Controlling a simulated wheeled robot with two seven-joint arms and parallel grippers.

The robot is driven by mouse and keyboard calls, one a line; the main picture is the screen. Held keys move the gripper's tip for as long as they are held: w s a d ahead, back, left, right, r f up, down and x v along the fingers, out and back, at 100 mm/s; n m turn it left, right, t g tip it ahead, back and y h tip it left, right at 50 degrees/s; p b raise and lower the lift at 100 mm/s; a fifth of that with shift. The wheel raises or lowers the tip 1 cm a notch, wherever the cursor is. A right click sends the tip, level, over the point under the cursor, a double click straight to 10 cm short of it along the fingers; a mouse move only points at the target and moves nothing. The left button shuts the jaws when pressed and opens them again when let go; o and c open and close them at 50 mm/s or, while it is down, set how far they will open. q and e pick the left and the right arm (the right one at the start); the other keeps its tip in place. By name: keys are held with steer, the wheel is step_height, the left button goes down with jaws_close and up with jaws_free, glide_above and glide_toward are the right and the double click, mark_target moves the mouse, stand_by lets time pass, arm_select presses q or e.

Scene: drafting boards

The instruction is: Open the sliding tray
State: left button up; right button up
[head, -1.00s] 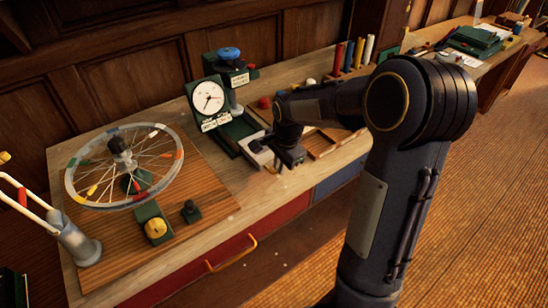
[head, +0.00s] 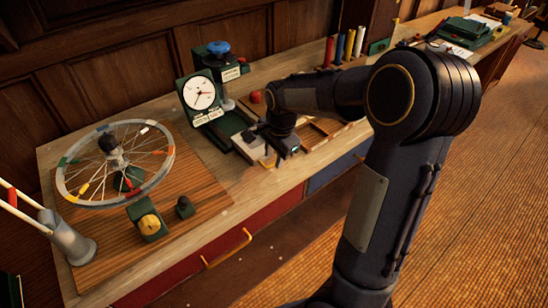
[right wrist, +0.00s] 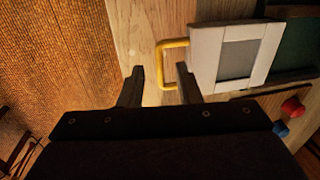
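The sliding tray (head: 245,145) is a pale grey box lying in front of the dial gauge, with a yellow handle (head: 268,161) at its front. In the right wrist view the tray (right wrist: 208,52) has a light frame around a darker grey inside, and the yellow handle (right wrist: 160,52) sticks out toward the bench edge. My right gripper (right wrist: 160,78) is open and empty. One fingertip lies close to the handle's near side; I cannot tell whether it touches. In the head view the right gripper (head: 288,150) is beside the tray. My left gripper is not in view.
A spoked wheel (head: 115,200) on a ribbed wooden board stands to the left. A red drawer (head: 260,222) and blue drawer (head: 335,175) are in the bench front. Red and blue knobs lie near the tray.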

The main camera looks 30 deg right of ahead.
step_height(320, 180, up, 6)
steer(key=s, duration=0.1)
steer(key=shift+s, duration=0.1)
stand_by(0.5)
steer(key=s+a+n+t+y, duration=0.1)
steer(key=s+a+n, duration=0.4)
steer(key=s, duration=0.5)
steer(key=s+a+n+t+y, duration=0.2)
steer(key=s+a+n, duration=0.4)
steer(key=s+n, duration=0.4)
steer(key=shift+s+a+t+y, duration=0.15)
steer(key=shift+a+t+y, duration=0.15)
